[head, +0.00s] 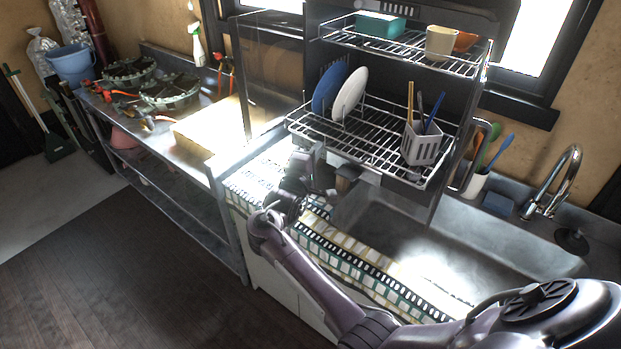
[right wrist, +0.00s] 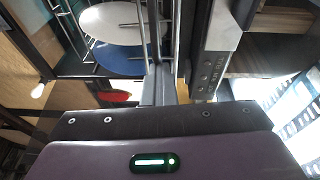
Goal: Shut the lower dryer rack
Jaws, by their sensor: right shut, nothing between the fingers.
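The lower dryer rack (head: 375,155) is a wire shelf pulled out of the dark dryer frame over the sink. It holds a blue plate (head: 328,88), a white plate (head: 349,93) and a light utensil basket (head: 420,146). My right gripper (head: 316,165) is shut and empty, by the rack's front left edge; I cannot tell whether it touches. In the right wrist view the white plate (right wrist: 118,22), the blue plate (right wrist: 128,58) and rack wires show close beyond the fingers. My left gripper is not in view.
The upper rack (head: 405,48) holds a teal box (head: 380,25) and cups. The sink (head: 450,235) and a curved tap (head: 560,180) are at right. A metal side table (head: 195,135) with several tools stands left.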

